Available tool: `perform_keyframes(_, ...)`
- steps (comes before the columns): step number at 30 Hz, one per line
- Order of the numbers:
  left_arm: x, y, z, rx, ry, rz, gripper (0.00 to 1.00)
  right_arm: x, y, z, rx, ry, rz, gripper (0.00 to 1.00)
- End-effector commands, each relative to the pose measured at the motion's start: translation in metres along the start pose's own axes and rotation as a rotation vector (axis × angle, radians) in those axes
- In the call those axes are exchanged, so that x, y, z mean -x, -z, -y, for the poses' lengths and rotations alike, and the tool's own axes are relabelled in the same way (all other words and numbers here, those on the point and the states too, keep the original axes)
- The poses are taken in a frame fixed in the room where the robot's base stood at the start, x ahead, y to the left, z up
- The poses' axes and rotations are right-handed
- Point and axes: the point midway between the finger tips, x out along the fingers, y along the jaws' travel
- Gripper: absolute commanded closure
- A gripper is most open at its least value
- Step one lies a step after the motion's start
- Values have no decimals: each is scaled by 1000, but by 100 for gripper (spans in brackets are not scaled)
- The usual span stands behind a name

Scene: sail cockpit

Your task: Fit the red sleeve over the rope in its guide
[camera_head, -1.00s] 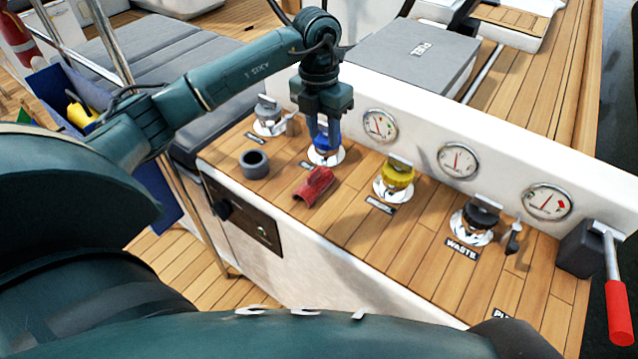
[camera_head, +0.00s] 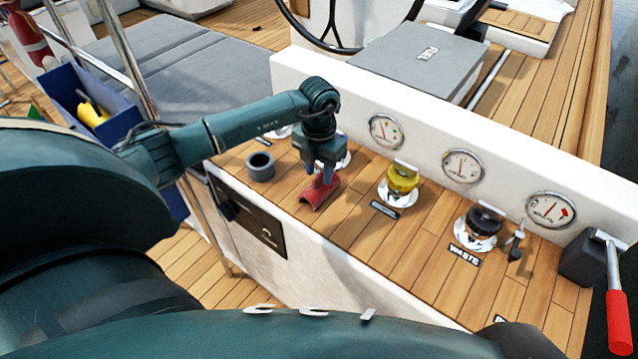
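The red sleeve (camera_head: 317,194), a short half-round piece, lies on the teak top of the console. My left gripper (camera_head: 325,177) points down right over it, with its fingertips at the sleeve's far, upper part. The fingers hide some of the sleeve, and I cannot tell whether they touch it or close on it. I cannot make out the rope or its guide. My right gripper is not in view.
A grey ring (camera_head: 260,166) stands left of the sleeve. A yellow cap (camera_head: 402,179) and a black cap (camera_head: 485,221) stand to the right, below several gauges (camera_head: 463,166). A red-handled lever (camera_head: 620,322) is at far right. Bare teak lies in front.

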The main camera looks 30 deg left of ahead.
Motion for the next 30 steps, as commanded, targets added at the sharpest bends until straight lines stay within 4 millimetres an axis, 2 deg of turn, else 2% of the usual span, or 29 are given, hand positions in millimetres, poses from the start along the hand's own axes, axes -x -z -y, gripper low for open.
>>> perform_keyframes(3, -10, 0, 0, 0, 1, 0, 65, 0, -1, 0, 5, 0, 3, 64)
perform_keyframes(10, -11, 0, 0, -1, 0, 0, 65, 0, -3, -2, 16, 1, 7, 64)
perform_keyframes(23, -11, 0, 0, -1, 0, 0, 100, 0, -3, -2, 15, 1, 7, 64)
perform_keyframes(30, -11, 0, 0, -1, 0, 0, 100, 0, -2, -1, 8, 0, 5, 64)
